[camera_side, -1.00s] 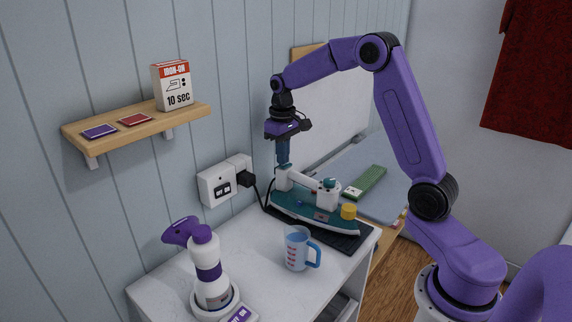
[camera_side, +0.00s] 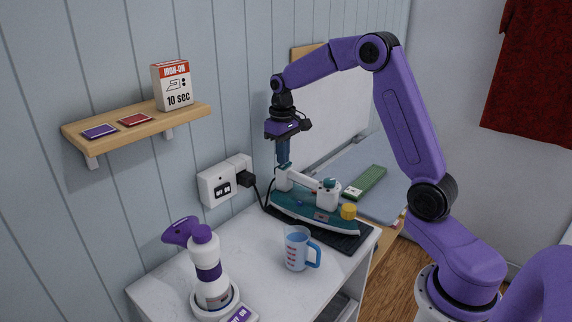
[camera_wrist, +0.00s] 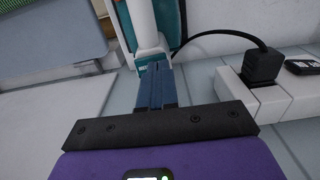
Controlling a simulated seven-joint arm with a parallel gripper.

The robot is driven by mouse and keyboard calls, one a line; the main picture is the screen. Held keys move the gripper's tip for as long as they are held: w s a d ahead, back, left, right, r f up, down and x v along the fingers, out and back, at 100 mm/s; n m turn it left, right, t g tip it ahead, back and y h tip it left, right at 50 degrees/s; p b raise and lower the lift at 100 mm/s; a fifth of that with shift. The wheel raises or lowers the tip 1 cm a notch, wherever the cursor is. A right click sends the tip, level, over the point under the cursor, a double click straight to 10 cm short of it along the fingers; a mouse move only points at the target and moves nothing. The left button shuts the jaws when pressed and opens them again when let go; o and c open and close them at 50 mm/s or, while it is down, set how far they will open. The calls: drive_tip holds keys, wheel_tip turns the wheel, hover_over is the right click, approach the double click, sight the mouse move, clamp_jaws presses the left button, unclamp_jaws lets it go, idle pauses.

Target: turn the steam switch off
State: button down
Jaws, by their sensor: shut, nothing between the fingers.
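A teal and white iron (camera_side: 318,205) lies on a dark rest on the white cabinet top, with a yellow knob (camera_side: 348,211) at its right end. No part in view can be read for certain as the steam switch. My gripper (camera_side: 283,164) points down at the iron's left rear end, at the white post of its handle. Its blue fingers are together and empty. In the wrist view the fingertips (camera_wrist: 154,74) are at the foot of the white handle (camera_wrist: 143,25), by a small teal part. I cannot tell whether they touch it.
A wall socket (camera_side: 221,182) with a black plug (camera_side: 245,178) and cord is left of the iron. A shelf (camera_side: 140,130) holds a box (camera_side: 173,86). A green object (camera_side: 366,182) lies behind.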

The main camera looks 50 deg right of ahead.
sight(283, 167)
wheel_tip(283, 167, up, 6)
idle(0.8)
drive_tip(key=shift+a, duration=0.1)
drive_tip(key=s+a+n, duration=0.6)
drive_tip(key=s+a, duration=0.8)
drive_tip(key=a, duration=0.1)
drive_tip(key=s+f+n, duration=0.2)
drive_tip(key=s+n, duration=0.1)
drive_tip(key=s, duration=0.7)
drive_tip(key=s+f+n, duration=0.3)
drive_tip(key=s, duration=0.8)
drive_tip(key=shift+s+a+n, duration=0.2)
drive_tip(key=shift+a+n, duration=0.1)
drive_tip(key=shift+a, duration=0.05)
